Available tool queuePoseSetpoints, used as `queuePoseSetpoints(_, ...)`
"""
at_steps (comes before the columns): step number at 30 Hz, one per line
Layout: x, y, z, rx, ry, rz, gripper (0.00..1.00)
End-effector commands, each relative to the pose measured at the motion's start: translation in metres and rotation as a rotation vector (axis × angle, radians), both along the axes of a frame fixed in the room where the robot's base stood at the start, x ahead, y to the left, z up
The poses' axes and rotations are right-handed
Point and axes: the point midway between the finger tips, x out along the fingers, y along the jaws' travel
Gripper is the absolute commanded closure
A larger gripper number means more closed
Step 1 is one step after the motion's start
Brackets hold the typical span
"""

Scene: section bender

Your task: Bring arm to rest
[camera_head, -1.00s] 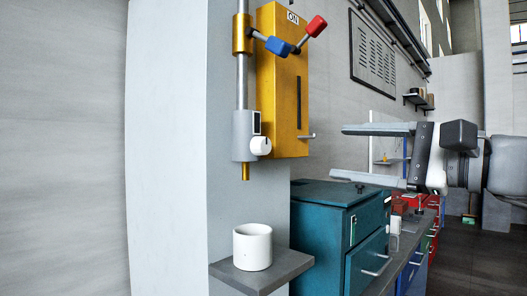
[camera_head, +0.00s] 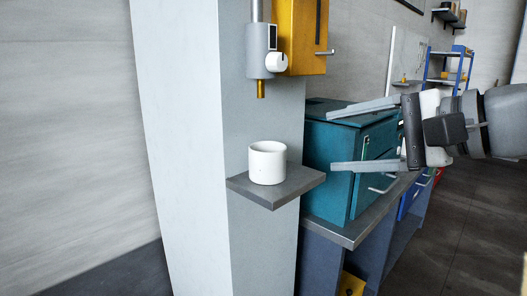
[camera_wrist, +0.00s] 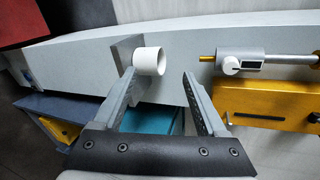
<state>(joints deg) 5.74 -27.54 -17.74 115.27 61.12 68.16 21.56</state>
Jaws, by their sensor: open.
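My gripper (camera_head: 345,137) is at the right in the head view, its two long grey fingers spread apart and pointing left. Nothing is between the fingers in that view. In the wrist view my gripper (camera_wrist: 158,82) shows open, with a white cup (camera_wrist: 149,62) beyond the fingertips, apart from them as far as I can tell. In the head view the white cup (camera_head: 267,163) stands upright on a small grey shelf (camera_head: 278,190) fixed to a pale column, to the left of my gripper.
A grey dispenser with a brass nozzle (camera_head: 261,88) hangs above the cup. A yellow box (camera_head: 302,40) is beside it. A teal cabinet (camera_head: 335,150) stands on a grey bench (camera_head: 350,232) behind my gripper. Open floor (camera_head: 450,235) lies at the right.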

Motion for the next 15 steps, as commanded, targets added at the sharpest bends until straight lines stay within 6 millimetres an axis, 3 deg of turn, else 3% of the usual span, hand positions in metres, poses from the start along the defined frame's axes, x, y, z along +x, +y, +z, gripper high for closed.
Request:
queuePoseSetpoints(6, -0.032, 0.019, -0.066, -0.408, 0.046, 0.116, 0.25)
queuePoseSetpoints(15, -0.079, 0.003, -0.137, -1.004, 0.026, 0.348, 0.25)
